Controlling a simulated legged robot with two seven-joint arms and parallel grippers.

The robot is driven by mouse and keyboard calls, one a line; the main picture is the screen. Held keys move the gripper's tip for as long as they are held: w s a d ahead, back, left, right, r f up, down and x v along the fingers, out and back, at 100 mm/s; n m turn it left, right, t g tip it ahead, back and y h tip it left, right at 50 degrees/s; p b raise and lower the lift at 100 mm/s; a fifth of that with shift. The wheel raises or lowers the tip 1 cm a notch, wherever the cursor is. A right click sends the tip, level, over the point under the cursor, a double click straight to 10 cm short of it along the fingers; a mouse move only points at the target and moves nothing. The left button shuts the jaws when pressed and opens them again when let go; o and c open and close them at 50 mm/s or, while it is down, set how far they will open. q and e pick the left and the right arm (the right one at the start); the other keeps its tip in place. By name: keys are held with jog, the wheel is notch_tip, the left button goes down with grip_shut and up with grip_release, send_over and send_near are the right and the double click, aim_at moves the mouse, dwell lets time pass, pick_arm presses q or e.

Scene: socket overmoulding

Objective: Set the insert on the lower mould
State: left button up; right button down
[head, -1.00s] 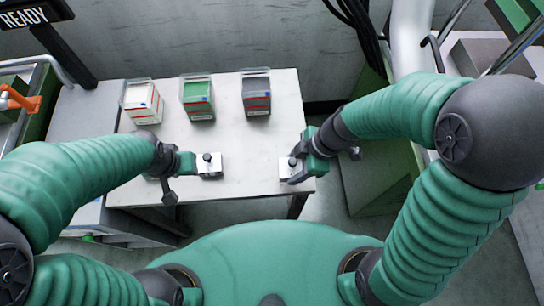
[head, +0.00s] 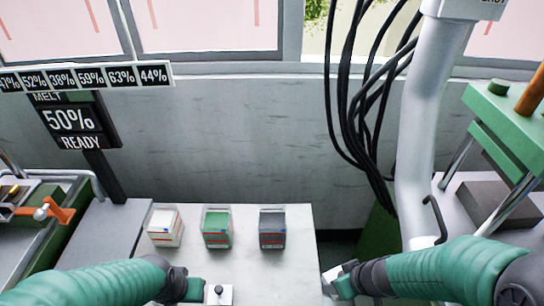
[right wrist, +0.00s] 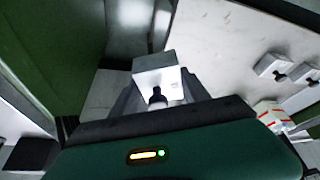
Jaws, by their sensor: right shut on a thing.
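My right gripper (right wrist: 157,95) is shut on a pale metal insert (right wrist: 155,75) with a dark knob. In the head view the right gripper (head: 335,284) is low in the picture, at the table's right edge, with the insert's pale corner (head: 328,276) showing. My left gripper (head: 199,289) is at the bottom, beside a pale block with a dark knob (head: 225,297); whether its jaws hold it is unclear. At the right stands a green press (head: 497,125) with a grey block (head: 478,203) between its posts. I cannot tell whether that block is the lower mould.
White, green and dark bins (head: 163,228) stand on the white table (head: 300,250). The right wrist view shows two pale blocks (right wrist: 272,64) with dark knobs. A pale pipe (head: 420,130) and black cables (head: 350,120) hang between table and press. A screen (head: 75,120) reads READY.

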jog(key=w+m, duration=0.1)
jog(key=w+r+m+h+p, duration=0.1)
jog(key=d+r+m+p, duration=0.1)
jog(key=m, duration=0.1)
jog(key=shift+w+d+r+t, duration=0.1)
jog(key=shift+w+r+t, duration=0.1)
jog(key=shift+w+t, duration=0.15)
jog(key=shift+w+d+r+m+h, duration=0.1)
jog(key=shift+w+d+m+h, duration=0.1)
jog(key=shift+w+m+h, duration=0.15)
jog(key=shift+s, duration=0.1)
dwell(0.7)
